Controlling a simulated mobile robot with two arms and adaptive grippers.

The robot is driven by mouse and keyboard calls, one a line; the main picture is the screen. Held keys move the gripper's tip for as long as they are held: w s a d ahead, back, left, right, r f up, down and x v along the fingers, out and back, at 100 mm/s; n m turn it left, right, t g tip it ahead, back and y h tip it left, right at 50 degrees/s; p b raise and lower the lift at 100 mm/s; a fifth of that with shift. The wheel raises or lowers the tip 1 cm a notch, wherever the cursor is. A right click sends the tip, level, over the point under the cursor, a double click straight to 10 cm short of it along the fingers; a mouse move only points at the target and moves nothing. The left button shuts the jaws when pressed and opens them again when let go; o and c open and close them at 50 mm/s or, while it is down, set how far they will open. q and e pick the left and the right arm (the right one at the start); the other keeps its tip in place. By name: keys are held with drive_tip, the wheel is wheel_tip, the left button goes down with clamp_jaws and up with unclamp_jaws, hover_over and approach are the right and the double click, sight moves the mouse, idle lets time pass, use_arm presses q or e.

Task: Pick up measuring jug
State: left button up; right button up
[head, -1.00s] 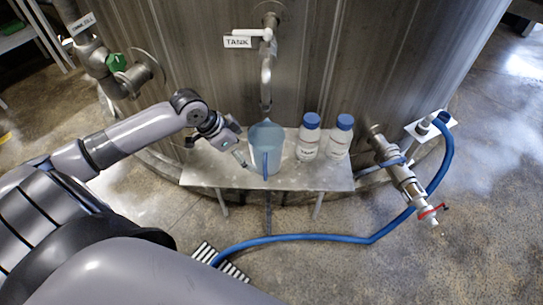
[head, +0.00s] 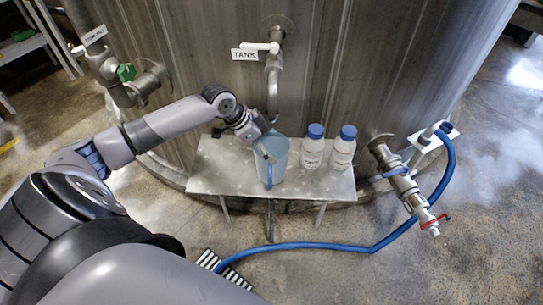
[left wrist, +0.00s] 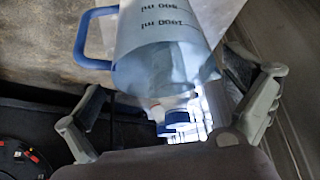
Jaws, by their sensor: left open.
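The measuring jug (head: 272,165) is a translucent bluish vessel with a blue handle, standing on the metal shelf (head: 215,178) under the tank tap. In the left wrist view the jug (left wrist: 165,40) shows its volume marks and its blue handle at the left. My left gripper (head: 257,132) is open at the jug's upper left rim in the head view and covers part of it. In the left wrist view the fingers of the left gripper (left wrist: 172,100) are spread wide, with the jug between and beyond them. Contact cannot be told. My right gripper does not show.
Two white bottles with blue caps, a left one (head: 313,150) and a right one (head: 343,150), stand right of the jug. The tap (head: 273,70) hangs from the tank (head: 350,60) just above it. A blue hose (head: 320,244) runs along the floor. A valve pipe (head: 405,185) sticks out at right.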

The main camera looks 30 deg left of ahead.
sight(274, 152)
use_arm(q)
drive_tip(key=p+x, duration=0.1)
drive_tip(key=x, duration=0.5)
drive_tip(key=shift+a, duration=0.1)
drive_tip(key=shift+c, duration=0.4)
drive_tip(key=shift+s, duration=0.1)
drive_tip(key=c, duration=1.3)
drive_tip(key=shift+c, duration=1.4)
